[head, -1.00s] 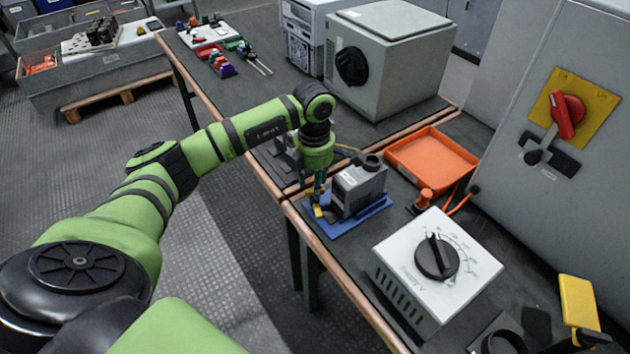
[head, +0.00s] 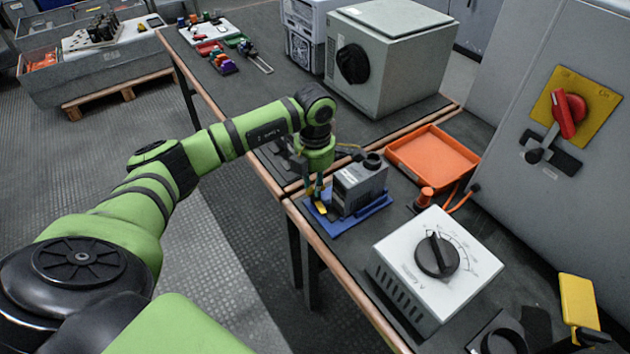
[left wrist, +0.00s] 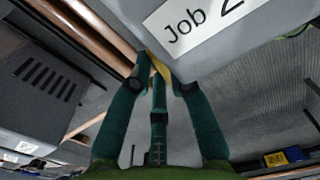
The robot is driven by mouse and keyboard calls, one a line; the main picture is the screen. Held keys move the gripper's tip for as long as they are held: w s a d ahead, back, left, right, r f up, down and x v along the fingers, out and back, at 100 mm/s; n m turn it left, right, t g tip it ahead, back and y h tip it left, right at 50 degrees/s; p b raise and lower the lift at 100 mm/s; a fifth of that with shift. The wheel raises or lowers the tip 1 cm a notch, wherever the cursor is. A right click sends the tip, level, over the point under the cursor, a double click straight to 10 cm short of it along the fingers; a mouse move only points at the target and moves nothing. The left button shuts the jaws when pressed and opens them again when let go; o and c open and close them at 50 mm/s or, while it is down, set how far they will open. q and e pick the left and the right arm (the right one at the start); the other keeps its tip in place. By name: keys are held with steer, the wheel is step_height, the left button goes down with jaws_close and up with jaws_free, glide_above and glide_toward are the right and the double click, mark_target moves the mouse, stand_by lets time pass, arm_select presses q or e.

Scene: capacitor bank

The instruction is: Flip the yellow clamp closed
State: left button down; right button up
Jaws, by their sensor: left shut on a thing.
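The small yellow clamp (head: 321,209) is at the left end of the blue base plate (head: 345,222), beside a grey box (head: 358,190) standing on that plate. My left gripper (head: 315,192) reaches down from above at the clamp, close to the box's left side. In the left wrist view a yellow strip of the clamp (left wrist: 159,66) shows between the tips of my left gripper (left wrist: 157,82), in front of a grey face labelled "Job 2". The fingers are shut on it. They hide part of the clamp, so its exact angle is unclear. My right gripper is not seen.
An orange tray (head: 432,158) lies behind the grey box. A white dial unit (head: 436,268) stands nearer on the bench. A large grey cabinet-like box (head: 388,58) stands behind. A separate yellow plate (head: 578,300) stands at the lower right.

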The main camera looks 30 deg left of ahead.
arm_select(q)
steer(key=shift+n, duration=1.3)
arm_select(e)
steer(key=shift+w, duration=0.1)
arm_select(q)
steer(key=c, duration=1.1)
jaws_free()
steer(key=shift+c, duration=0.2)
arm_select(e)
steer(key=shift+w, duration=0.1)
arm_select(q)
steer(key=shift+r, duration=0.1)
step_height(320, 180, up, 12)
